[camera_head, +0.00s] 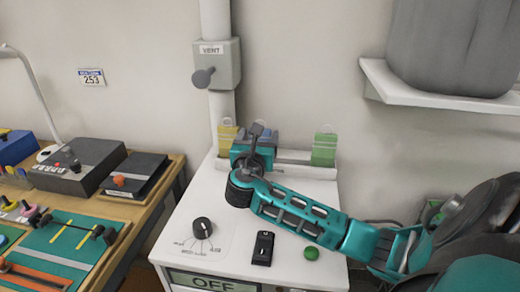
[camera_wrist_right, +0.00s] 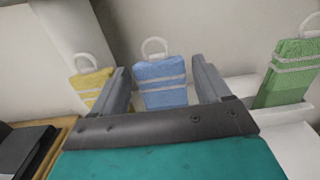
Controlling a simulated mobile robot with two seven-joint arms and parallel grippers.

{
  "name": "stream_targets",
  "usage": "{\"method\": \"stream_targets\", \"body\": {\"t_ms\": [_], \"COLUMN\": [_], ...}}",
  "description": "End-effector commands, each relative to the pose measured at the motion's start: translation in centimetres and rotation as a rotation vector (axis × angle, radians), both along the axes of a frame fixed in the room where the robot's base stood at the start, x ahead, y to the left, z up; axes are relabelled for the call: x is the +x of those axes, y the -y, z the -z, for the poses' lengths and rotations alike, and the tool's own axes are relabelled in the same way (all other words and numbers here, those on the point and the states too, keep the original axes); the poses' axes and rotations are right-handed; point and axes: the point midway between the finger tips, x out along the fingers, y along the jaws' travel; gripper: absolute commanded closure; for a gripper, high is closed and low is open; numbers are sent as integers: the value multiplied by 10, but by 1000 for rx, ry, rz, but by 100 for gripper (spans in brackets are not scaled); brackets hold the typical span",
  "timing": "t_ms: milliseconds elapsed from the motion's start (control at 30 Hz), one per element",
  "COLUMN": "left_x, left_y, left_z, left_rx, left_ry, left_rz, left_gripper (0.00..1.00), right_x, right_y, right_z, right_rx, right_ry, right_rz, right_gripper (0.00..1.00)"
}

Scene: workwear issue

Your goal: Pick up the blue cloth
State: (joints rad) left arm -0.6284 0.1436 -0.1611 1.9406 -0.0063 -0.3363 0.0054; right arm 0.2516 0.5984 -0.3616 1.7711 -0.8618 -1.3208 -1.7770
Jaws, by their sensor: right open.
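The blue cloth (camera_wrist_right: 160,82) hangs upright by a white loop, with pale stripes across it, in the right wrist view. In the head view only a bit of the blue cloth (camera_head: 266,136) shows behind my arm. My right gripper (camera_wrist_right: 160,85) is open, with one finger on each side of the blue cloth. Whether the fingers touch it I cannot tell. In the head view my right gripper (camera_head: 256,140) is at the back of the white cabinet, in front of the cloths. My left gripper is not in view.
A yellow cloth (camera_head: 227,137) hangs to the left and a green cloth (camera_head: 324,147) to the right, on the rear rack of the white cabinet (camera_head: 185,215). A vent pipe with a grey box (camera_head: 222,65) stands behind. A workbench with tools lies left.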

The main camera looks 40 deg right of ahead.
Motion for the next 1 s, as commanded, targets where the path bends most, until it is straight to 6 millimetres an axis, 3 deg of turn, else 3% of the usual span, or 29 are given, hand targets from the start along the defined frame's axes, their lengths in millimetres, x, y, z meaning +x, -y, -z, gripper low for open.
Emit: {"method": "stream_targets", "body": {"t_ms": [200, 467, 833, 1000], "left_x": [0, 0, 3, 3], "left_y": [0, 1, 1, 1], "left_z": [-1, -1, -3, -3], "left_rx": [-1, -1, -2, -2], "left_ry": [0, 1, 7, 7], "left_rz": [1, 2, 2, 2], "left_gripper": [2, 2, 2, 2], "right_x": [18, 20, 20, 20], "right_y": [21, 24, 23, 23], "right_z": [1, 1, 2, 1], "right_rx": [0, 0, 0, -1], "right_ry": [1, 0, 0, 1], "right_rz": [2, 0, 0, 0], "right_gripper": [23, 23, 56, 56]}}
